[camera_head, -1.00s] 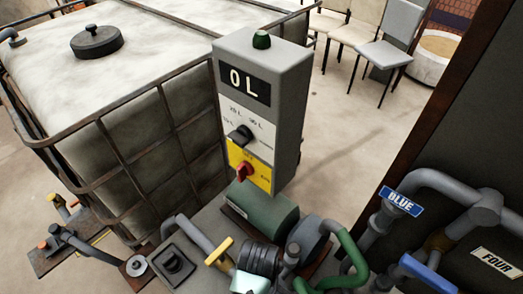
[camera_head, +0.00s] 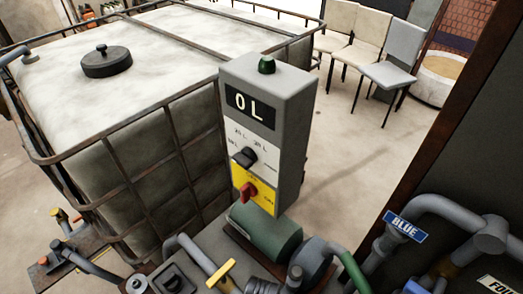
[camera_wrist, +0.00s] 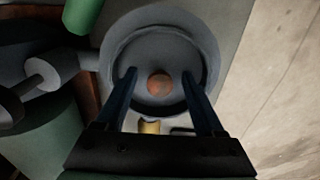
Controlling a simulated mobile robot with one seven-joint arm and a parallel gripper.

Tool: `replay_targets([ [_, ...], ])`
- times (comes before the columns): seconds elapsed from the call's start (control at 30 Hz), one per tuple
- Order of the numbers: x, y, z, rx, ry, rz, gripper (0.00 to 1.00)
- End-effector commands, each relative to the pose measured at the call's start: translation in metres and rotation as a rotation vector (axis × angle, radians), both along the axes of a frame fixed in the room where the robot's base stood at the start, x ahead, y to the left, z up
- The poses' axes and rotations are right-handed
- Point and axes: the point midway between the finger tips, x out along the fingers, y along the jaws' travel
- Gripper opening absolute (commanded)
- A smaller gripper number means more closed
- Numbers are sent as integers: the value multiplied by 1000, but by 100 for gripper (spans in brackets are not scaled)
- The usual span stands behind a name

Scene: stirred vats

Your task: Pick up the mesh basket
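I cannot make out a mesh basket for certain in either view. In the wrist view, my gripper (camera_wrist: 158,75) is open, its two dark fingers apart with nothing seen held between them. Beyond the fingers is a round grey housing (camera_wrist: 160,38) with a ring-like rim. A small copper-coloured disc (camera_wrist: 159,84) shows in its middle, between the fingertips. Whether the fingers touch the housing, I cannot tell. My gripper is not seen in the head view.
A grey control box (camera_head: 293,145) reading "0 L" stands behind a green motor (camera_head: 266,233). A caged white tank (camera_head: 150,60) is at left. Grey pipes with a "BLUE" sign (camera_head: 403,226) are at right. Chairs (camera_head: 388,72) stand at the back on open floor.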

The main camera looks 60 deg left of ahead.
Motion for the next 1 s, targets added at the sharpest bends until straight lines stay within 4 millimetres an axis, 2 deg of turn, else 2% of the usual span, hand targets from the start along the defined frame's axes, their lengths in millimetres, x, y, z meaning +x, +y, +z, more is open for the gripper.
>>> replay_targets([
  [0.03,0,0,0,0,0,0,62],
  [0.3,0,0,0,0,0,0,13],
  [0.37,0,0,0,0,0,0,2],
  [0.4,0,0,0,0,0,0,0],
  [1.0,0,0,0,0,0,0,0],
])
